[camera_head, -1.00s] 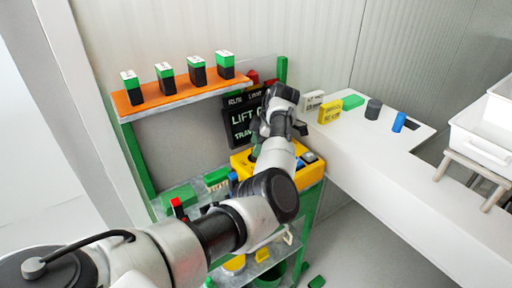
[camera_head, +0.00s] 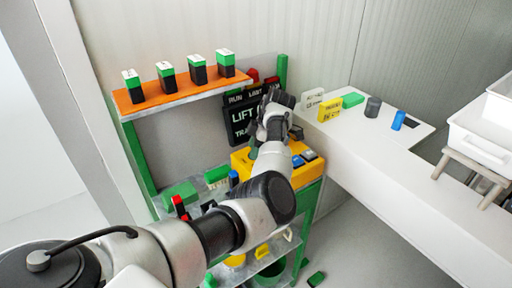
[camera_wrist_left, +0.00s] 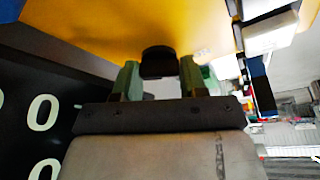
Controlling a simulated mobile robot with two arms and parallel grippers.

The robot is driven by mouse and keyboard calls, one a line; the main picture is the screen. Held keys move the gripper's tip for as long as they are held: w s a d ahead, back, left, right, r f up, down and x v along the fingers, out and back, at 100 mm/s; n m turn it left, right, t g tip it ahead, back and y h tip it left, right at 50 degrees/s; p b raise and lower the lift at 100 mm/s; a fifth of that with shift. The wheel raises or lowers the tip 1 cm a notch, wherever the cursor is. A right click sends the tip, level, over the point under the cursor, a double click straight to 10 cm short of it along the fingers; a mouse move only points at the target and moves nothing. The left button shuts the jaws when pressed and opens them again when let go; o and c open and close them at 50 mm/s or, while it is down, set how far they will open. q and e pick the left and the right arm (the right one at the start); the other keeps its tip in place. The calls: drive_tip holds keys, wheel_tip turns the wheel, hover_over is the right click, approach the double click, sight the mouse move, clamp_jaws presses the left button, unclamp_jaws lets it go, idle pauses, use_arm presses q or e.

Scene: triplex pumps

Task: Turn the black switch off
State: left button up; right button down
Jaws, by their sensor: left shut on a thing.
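The yellow control box (camera_head: 307,174) stands on the green-framed stand in the head view. In the left wrist view the yellow box (camera_wrist_left: 190,22) fills the top, and a black switch (camera_wrist_left: 158,60) sticks out of it. My left gripper (camera_wrist_left: 159,78) has its two green fingers on either side of the switch, shut on it. In the head view my left gripper (camera_head: 254,148) is down at the box's back left part, and my wrist hides the switch there. The switch's exact angle cannot be told. My right gripper is not in view.
A black sign with white letters (camera_head: 240,122) stands behind the gripper. An orange shelf (camera_head: 185,98) with several green-black blocks is above left. A blue button (camera_head: 297,161) is on the box's right side. A white counter (camera_head: 395,165) with small coloured items lies right.

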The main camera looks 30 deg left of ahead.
use_arm(q)
drive_tip(key=shift+r+m+p, duration=0.25)
drive_tip(key=shift+m+p, duration=0.15)
drive_tip(key=shift+p, duration=0.15)
drive_tip(key=m+t+p, duration=0.1)
drive_tip(key=m+p, duration=0.3)
drive_tip(key=m+t+p, duration=0.2)
drive_tip(key=m+p, duration=0.2)
drive_tip(key=p, duration=0.1)
drive_tip(key=shift+s+r+t+y+p, duration=0.1)
drive_tip(key=shift+s+t+y+p, duration=0.1)
drive_tip(key=shift+t+y+p, duration=0.15)
drive_tip(key=shift+m+t+p, duration=0.45)
drive_tip(key=shift+m+p, duration=0.65)
drive_tip(key=shift+m, duration=0.3)
drive_tip(key=o, duration=0.6)
drive_tip(key=shift+o, duration=0.2)
drive_tip(key=shift+d+f, duration=0.1)
drive_tip(key=shift+f, duration=0.1)
drive_tip(key=shift+r, duration=0.1)
